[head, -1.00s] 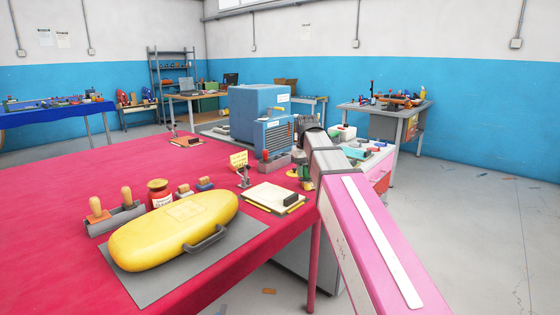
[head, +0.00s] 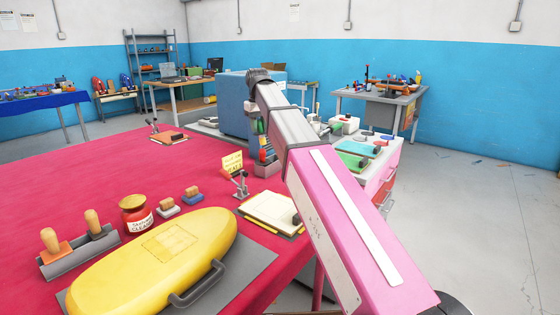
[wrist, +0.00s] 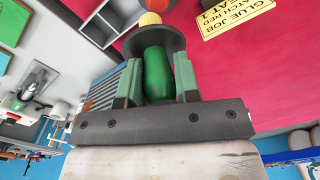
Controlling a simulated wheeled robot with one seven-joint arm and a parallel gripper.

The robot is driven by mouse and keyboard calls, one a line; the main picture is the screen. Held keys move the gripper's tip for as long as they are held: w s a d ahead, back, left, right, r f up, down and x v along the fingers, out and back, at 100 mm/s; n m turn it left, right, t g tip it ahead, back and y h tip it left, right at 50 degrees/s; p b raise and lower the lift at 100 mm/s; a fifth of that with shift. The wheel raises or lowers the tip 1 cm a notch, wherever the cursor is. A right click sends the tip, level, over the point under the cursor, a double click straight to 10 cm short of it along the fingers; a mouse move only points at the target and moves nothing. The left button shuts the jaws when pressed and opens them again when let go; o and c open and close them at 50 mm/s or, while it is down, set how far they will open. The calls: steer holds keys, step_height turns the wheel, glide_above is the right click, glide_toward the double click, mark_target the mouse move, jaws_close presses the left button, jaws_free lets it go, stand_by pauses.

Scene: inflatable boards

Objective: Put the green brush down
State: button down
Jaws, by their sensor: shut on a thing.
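In the wrist view, my gripper (wrist: 158,88) is shut on the green brush. In the head view my arm covers most of the gripper, and a bit of green shows beside the arm by a grey holder (head: 267,170). The holder's grey slotted edge seems to show at the top left of the wrist view. I cannot tell whether the brush touches anything.
A yellow sign (head: 232,162) stands close left of the holder. A blue machine (head: 234,105) is just behind. The table's left middle is clear.

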steer(key=shift+w+a+r, duration=0.25)
steer(key=shift+w+a, duration=0.2)
steer(key=shift+w, duration=0.1)
steer(key=shift+s+d+t+y, duration=0.45)
steer(key=shift+s+t+y, duration=0.05)
steer(key=shift+s, duration=0.2)
steer(key=shift+s+d+r+m+t+y, duration=0.3)
steer(key=shift+s+d+t+y, duration=0.05)
steer(key=shift+s+t+y, duration=0.15)
steer(key=shift+w+d+f, duration=1.3)
steer(key=shift+d+f, duration=0.15)
steer(key=shift+f, duration=0.35)
steer(key=shift+w+d+f, duration=1.25)
steer(key=shift+d+f, duration=0.2)
steer(key=shift+f, duration=0.4)
steer(key=shift+w+d+f, duration=1.3)
steer(key=shift+d+f, duration=0.15)
steer(key=shift+f, duration=0.35)
steer(key=shift+f, duration=0.45)
steer(key=c, duration=0.8)
jaws_free()
steer(key=shift+c, duration=0.2)
